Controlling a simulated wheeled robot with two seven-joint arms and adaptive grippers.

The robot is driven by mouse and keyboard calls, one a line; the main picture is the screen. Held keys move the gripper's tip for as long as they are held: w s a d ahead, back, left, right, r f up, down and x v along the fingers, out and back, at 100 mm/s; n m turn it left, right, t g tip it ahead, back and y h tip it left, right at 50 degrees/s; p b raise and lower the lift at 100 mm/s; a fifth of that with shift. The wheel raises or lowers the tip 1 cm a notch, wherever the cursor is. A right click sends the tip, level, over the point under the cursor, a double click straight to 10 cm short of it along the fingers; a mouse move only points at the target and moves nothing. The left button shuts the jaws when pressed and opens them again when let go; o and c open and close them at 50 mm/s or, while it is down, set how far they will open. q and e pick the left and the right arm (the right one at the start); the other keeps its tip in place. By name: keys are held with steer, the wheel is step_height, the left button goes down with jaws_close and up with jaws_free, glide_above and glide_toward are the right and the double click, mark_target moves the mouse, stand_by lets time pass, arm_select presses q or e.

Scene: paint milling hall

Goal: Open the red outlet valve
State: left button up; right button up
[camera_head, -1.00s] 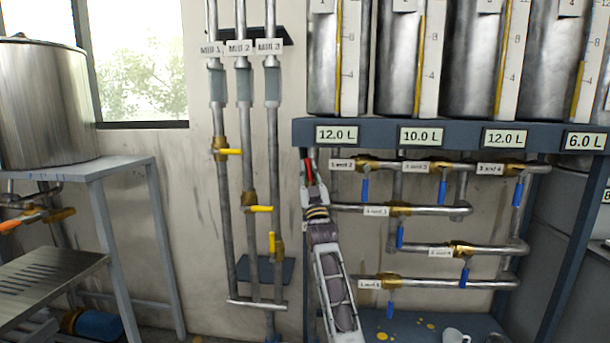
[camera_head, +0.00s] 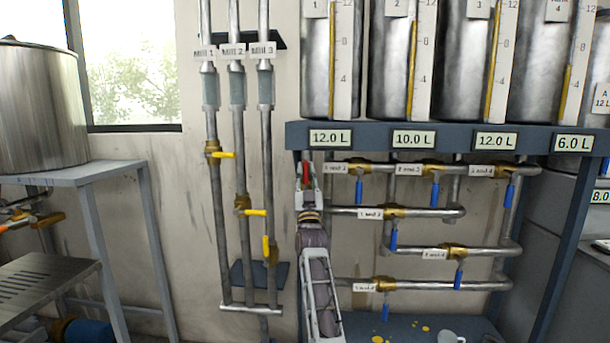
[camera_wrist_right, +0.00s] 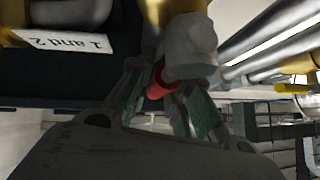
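The red valve handle (camera_head: 306,173) hangs down under the left end of the tank shelf, below the tank marked 1. My right gripper (camera_head: 307,182) reaches up to it from below, with one finger on each side of the handle. In the right wrist view the red handle (camera_wrist_right: 156,84) shows between the green-padded fingers (camera_wrist_right: 165,100), which stand apart. Whether a finger touches it I cannot tell. A grey rounded part of the outlet (camera_wrist_right: 190,45) lies just beyond, and the upper end of the handle is partly hidden.
Blue-handled valves (camera_head: 435,194) on crossing pipes lie close to the right of my arm. Yellow-handled mill pipes (camera_head: 240,205) stand to the left. The shelf edge (camera_head: 350,137) is just above my gripper. A label reading "1 and 2" (camera_wrist_right: 70,41) is near it.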

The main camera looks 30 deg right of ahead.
mark_target(306, 178)
steer(key=o, duration=0.4)
steer(key=shift+s, duration=0.1)
steer(key=shift+c, duration=0.2)
steer(key=shift+v, duration=0.75)
arm_select(q)
steer(key=shift+s+f, duration=0.15)
steer(key=shift+s, duration=0.05)
arm_select(e)
steer(key=shift+v, duration=3)
step_height(306, 178, up, 4)
steer(key=p, duration=0.4)
arm_select(q)
steer(key=s+a+f+p, duration=0.3)
steer(key=s+a+f, duration=0.1)
steer(key=f, duration=0.6)
steer(key=s+a+f+y+p, duration=0.1)
steer(key=s+a+f+p, duration=0.2)
steer(key=f, duration=0.8)
steer(key=shift+s+a, duration=0.55)
steer(key=shift+a, duration=0.15)
arm_select(e)
steer(key=shift+r, duration=2.9)
arm_select(q)
steer(key=shift+s+a+f, duration=0.1)
steer(key=shift+s+f, duration=0.05)
